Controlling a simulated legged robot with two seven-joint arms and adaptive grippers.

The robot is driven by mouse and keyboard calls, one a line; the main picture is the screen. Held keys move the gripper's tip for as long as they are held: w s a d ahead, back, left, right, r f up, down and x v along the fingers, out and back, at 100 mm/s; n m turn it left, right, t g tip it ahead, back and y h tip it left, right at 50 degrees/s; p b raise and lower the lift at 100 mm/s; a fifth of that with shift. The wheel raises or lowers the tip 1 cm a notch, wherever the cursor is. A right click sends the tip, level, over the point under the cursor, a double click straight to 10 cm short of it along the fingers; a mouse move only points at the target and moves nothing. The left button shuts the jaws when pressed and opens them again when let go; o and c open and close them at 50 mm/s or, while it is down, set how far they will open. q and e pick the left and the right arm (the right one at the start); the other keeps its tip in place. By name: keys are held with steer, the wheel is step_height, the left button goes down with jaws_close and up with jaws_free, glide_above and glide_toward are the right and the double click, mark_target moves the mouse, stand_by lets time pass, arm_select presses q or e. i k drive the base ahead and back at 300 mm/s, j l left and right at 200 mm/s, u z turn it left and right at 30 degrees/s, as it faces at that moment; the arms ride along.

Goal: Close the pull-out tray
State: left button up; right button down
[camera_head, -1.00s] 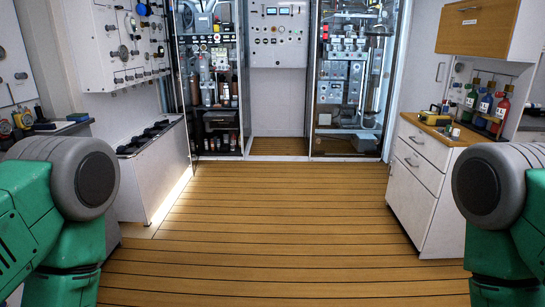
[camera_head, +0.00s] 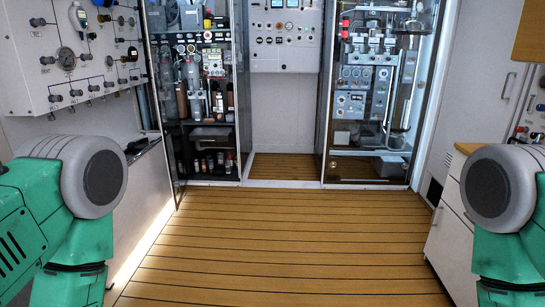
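I cannot tell for certain which part is the pull-out tray. A dark box-like unit (camera_head: 211,138) sits low in the left glass-fronted cabinet, above a row of bottles, and may be it. A flat grey shelf or tray (camera_head: 371,153) lies low in the right cabinet. I cannot tell how far either one sticks out. Both are well ahead of me. Only my green and grey arm links show at the left and right edges. Neither gripper is in view.
The left cabinet (camera_head: 201,185) and right cabinet (camera_head: 368,184) flank a white control panel (camera_head: 286,36). A valve panel (camera_head: 66,62) hangs on the left wall. A white drawer unit (camera_head: 452,245) stands at right. The wooden floor (camera_head: 285,240) between is clear.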

mark_target(204, 132)
steer(key=i+l, duration=0.1)
steer(key=i, duration=1.9)
steer(key=i+u, duration=0.4)
steer(key=i+l+u, duration=0.65)
steer(key=i+u, duration=0.2)
steer(key=i+l+u, duration=0.65)
steer(key=l+u, duration=0.15)
steer(key=l, duration=0.2)
steer(key=i+l+u, duration=0.15)
steer(key=l+u, duration=0.25)
steer(key=l, duration=0.2)
steer(key=i+l+u, duration=0.1)
steer(key=l+u, duration=0.3)
steer(key=l, duration=0.25)
